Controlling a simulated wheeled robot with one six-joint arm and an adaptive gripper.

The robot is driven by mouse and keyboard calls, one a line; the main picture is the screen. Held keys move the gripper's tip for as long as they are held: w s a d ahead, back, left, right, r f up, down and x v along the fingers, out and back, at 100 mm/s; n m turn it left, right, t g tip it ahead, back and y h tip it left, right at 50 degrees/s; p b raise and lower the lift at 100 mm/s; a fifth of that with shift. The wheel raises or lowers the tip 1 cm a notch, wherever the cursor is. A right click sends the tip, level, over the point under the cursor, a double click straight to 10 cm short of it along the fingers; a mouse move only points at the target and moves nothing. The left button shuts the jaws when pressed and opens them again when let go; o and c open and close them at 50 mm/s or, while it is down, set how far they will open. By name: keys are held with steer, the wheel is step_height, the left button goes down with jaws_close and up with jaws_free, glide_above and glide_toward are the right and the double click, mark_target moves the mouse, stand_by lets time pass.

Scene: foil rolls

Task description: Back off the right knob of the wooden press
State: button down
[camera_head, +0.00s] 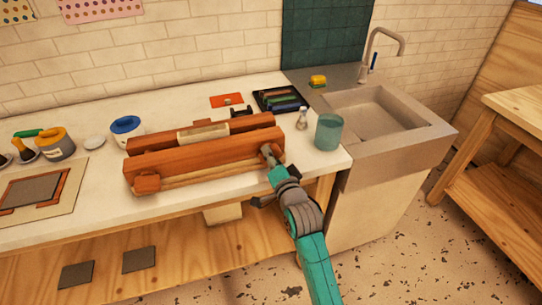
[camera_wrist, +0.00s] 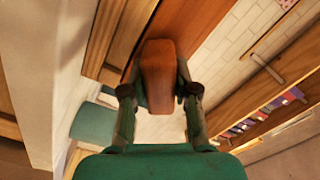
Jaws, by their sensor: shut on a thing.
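The wooden press (camera_head: 200,157) lies on the white worktop, two reddish-brown beams with a pale piece between them. Its left knob (camera_head: 147,183) sits on the front beam's left end. Its right knob (camera_wrist: 158,75) fills the middle of the wrist view as a reddish-brown wooden block. My gripper (camera_head: 268,158) reaches in from the lower right to the front beam's right end. In the wrist view my gripper (camera_wrist: 160,92) has one finger on each side of the right knob and is shut on it. In the head view the fingers mostly hide this knob.
A teal cup (camera_head: 328,132) and a small bottle (camera_head: 302,120) stand close to the press's right end. A black tray (camera_head: 280,100) lies behind. The sink (camera_head: 375,110) is at the right. Pots stand at the left. Floor space in front is free.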

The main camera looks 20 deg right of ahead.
steer(key=n, duration=0.7)
steer(key=shift+r, duration=0.1)
steer(key=n, duration=0.4)
steer(key=shift+r+n, duration=0.1)
steer(key=shift+n, duration=0.3)
steer(key=n, duration=0.3)
steer(key=shift+n, duration=0.4)
steer(key=n, duration=0.6)
steer(key=c, duration=1.7)
jaws_free()
steer(key=n, duration=0.3)
steer(key=shift+w+n, duration=0.15)
steer(key=shift+n, duration=1.25)
steer(key=o, duration=0.8)
